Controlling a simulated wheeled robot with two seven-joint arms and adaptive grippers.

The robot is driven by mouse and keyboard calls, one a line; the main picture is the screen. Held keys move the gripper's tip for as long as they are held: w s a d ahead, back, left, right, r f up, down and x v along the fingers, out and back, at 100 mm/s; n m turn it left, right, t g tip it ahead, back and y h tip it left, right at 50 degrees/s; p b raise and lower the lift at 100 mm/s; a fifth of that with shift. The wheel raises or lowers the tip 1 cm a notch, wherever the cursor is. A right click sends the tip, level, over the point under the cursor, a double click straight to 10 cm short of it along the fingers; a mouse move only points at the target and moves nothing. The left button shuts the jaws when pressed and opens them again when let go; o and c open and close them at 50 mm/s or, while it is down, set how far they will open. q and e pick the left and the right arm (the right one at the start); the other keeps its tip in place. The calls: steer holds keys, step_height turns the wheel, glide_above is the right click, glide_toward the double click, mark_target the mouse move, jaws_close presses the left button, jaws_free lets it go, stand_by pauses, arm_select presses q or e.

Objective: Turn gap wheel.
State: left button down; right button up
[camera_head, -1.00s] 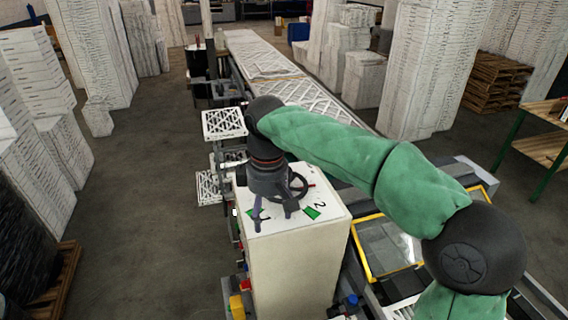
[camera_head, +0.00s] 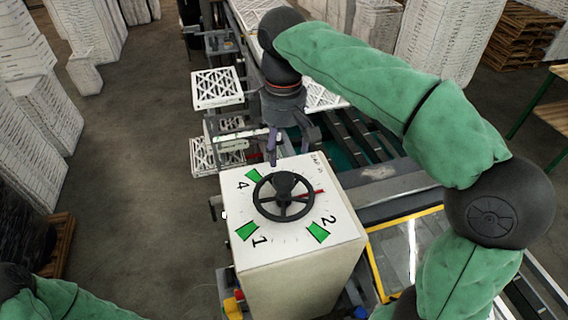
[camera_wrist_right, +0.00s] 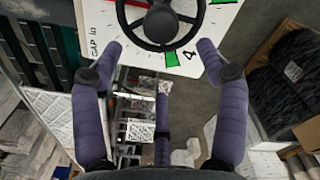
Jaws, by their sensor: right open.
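The gap wheel (camera_head: 284,182) is a black spoked handwheel on the white top of a cabinet (camera_head: 300,255). Around it are green marks with the numbers 1, 2 and 4, and a red pointer (camera_head: 312,192) shows at its right side. My right gripper (camera_head: 291,148) is open and empty, beyond the far edge of the cabinet top and apart from the wheel. In the right wrist view the wheel (camera_wrist_right: 160,24) is at the top, cut off by the frame, just past the spread purple fingers (camera_wrist_right: 161,55). My left gripper is out of view; only part of its arm shows at bottom left.
White lattice-faced filters (camera_head: 217,88) sit on racks behind the cabinet. A yellow-framed glass panel (camera_head: 405,255) lies to the right of it. Stacks of white boxes (camera_head: 45,115) stand at left, with open floor (camera_head: 145,180) between.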

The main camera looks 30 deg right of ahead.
mark_target(283, 178)
steer(key=f, duration=0.9)
steer(key=shift+s+a+f, duration=0.1)
steer(key=shift+s+f, duration=0.15)
steer(key=shift+f, duration=0.1)
steer(key=shift+w+f, duration=0.15)
steer(key=shift+f, duration=0.2)
jaws_close()
